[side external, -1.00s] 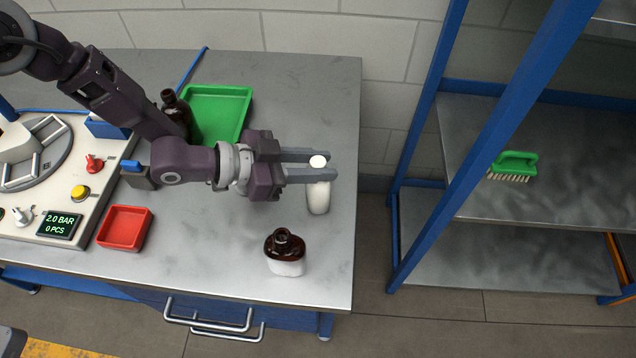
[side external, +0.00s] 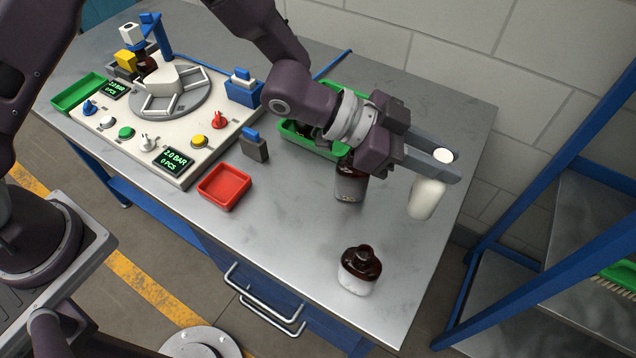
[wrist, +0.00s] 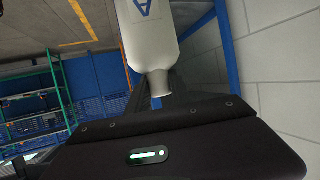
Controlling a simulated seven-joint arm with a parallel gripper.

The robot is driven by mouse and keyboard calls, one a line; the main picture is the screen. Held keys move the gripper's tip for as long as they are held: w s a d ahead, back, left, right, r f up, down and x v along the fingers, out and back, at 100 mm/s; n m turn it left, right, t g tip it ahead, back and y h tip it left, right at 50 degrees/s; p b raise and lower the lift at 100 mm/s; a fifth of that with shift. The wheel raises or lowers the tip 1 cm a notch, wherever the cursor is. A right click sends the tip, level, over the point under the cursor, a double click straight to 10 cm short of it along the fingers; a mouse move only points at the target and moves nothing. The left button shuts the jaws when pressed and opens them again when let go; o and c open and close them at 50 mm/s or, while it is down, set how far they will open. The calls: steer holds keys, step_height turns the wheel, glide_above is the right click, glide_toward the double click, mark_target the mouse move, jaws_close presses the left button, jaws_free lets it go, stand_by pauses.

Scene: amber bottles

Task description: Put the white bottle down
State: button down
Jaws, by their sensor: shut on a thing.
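The white bottle (side external: 424,199) has a pale cap end and stands nearly upright between the fingers of my gripper (side external: 436,164). The gripper is shut on its upper part, and the body hangs below the fingers, over the right side of the grey table. I cannot tell whether its base touches the table. In the wrist view the white bottle (wrist: 150,38) shows a blue letter on its body, with its neck toward the gripper.
A brown bottle with a pale lower part (side external: 359,271) stands near the table's front edge. Another brown bottle (side external: 350,181) stands beside my gripper, near a green tray (side external: 300,137). A red tray (side external: 224,187) lies further left. A blue-framed shelf (side external: 520,240) is right of the table.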

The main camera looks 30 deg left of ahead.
step_height(320, 180, up, 5)
steer(key=shift+r, duration=0.2)
steer(key=s+a+m+g+h, duration=0.1)
steer(key=s+a, duration=0.2)
steer(key=a, duration=1)
steer(key=s+a+m+g, duration=0.2)
steer(key=s+a, duration=0.1)
steer(key=a, duration=1)
step_height(320, 180, down, 15)
steer(key=shift+f, duration=0.2)
steer(key=shift+f, duration=0.1)
steer(key=c, duration=1.2)
jaws_free()
steer(key=shift+o, duration=0.2)
